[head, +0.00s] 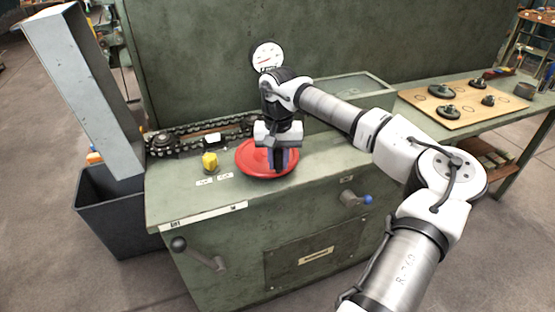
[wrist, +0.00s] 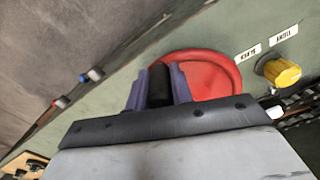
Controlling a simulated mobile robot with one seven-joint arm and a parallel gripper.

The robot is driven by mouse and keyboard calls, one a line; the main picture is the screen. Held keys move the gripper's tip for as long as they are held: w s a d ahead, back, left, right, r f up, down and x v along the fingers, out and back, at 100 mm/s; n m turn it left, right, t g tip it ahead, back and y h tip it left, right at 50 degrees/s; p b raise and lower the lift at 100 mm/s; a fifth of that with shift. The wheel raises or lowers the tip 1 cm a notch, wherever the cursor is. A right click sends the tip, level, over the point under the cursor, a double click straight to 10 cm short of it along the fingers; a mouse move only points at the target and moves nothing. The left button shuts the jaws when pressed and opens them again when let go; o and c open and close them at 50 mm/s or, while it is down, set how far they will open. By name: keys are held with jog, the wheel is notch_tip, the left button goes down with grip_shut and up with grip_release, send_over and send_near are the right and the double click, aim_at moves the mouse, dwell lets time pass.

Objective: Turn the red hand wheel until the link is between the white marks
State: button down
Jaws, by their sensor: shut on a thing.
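The red hand wheel (head: 252,163) lies flat on top of the green machine cabinet. My gripper (head: 283,165) points down over its right part, shut on the wheel's black handle. In the wrist view, the two purple-grey fingers (wrist: 158,88) stand on either side of the black handle (wrist: 160,84), with the red wheel (wrist: 212,76) behind. The dark chain (head: 185,140) runs along the back of the cabinet top. A white piece (head: 212,138) shows on the chain; I cannot tell whether it is the link or a mark.
A yellow knob (head: 209,161) stands left of the wheel near two white labels. A grey bin (head: 120,215) stands left.

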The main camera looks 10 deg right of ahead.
jog(key=shift+d, duration=0.1)
jog(key=c, duration=1.2)
grip_release()
jog(key=shift+c, duration=0.2)
notch_tip(320, 180, up, 14)
jog(key=b, duration=0.1)
